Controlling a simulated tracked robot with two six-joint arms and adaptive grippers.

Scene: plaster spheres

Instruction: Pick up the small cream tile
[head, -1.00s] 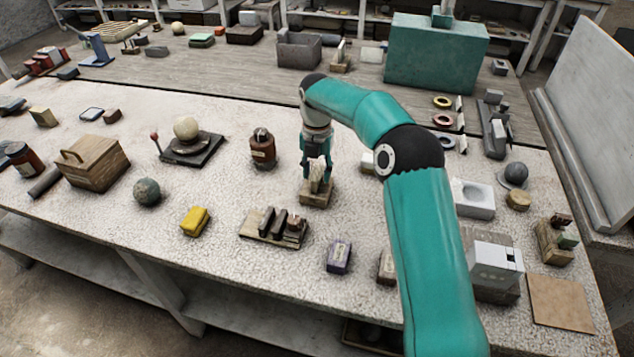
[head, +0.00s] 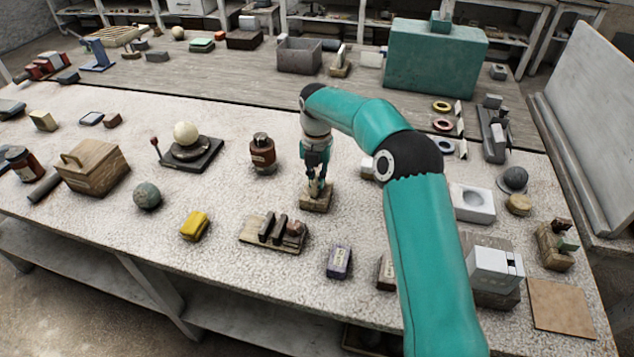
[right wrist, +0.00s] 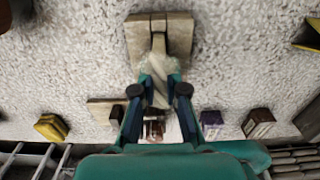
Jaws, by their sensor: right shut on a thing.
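The small cream tile (right wrist: 160,88) is a pale, narrow piece between the fingertips of my right gripper (right wrist: 160,92) in the right wrist view. In the head view my right gripper (head: 317,184) points down over a small wooden stand (head: 317,203), and its fingers are shut on the tile and cover most of it. The slotted stand also shows in the right wrist view (right wrist: 180,32), just beyond the tile. I cannot tell whether the tile's lower edge is still in the slot. My left gripper is not in view.
A brown bottle (head: 262,153) stands left of the gripper. A wooden rack with dark pieces (head: 262,246), a yellow block (head: 195,226) and a purple box (head: 339,262) lie nearer the front edge. Speckled bench surface around the stand is clear.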

